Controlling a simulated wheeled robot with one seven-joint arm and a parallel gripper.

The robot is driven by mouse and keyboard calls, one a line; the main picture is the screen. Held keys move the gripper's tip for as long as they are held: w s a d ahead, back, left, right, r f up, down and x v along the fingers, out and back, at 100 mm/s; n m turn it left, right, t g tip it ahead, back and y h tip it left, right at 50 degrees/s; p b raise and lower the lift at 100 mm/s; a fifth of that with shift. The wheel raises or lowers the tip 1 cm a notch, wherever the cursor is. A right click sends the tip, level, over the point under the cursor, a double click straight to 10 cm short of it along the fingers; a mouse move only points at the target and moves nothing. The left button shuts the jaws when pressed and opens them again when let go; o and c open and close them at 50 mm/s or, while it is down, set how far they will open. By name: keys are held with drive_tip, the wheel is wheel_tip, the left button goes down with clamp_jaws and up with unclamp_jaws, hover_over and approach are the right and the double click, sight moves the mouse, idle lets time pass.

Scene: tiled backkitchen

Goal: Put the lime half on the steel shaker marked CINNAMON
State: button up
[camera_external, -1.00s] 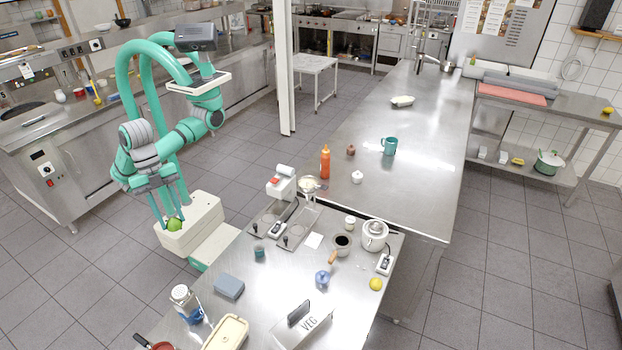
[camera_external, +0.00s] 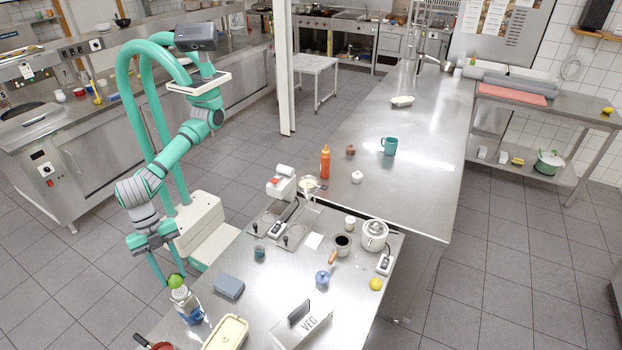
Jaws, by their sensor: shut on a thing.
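My gripper (camera_external: 173,280) is shut on the green lime half (camera_external: 175,282), near the left edge of the front steel table. The lime half appears right over the top of a steel shaker (camera_external: 184,300) with a blue lower part. I cannot tell whether the lime touches the shaker's top or hangs just above it. The shaker stands upright. No CINNAMON marking can be read on it from here.
A blue-grey block (camera_external: 229,287) lies right of the shaker. A cream-lidded container (camera_external: 226,333) and a red pan (camera_external: 160,346) are in front.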

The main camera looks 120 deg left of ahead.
sight(174, 280)
drive_tip(key=shift+w+d+f, duration=0.1)
drive_tip(key=shift+d+f, duration=0.05)
drive_tip(key=shift+f, duration=0.85)
drive_tip(key=shift+w+d+f, duration=0.1)
drive_tip(key=shift+f, duration=0.85)
drive_tip(key=o, duration=1)
drive_tip(key=shift+f, duration=0.1)
drive_tip(key=shift+o, duration=0.2)
drive_tip(key=shift+r, duration=0.4)
drive_tip(key=v, duration=1.1)
drive_tip(key=shift+s+r, duration=0.2)
drive_tip(key=shift+s, duration=0.05)
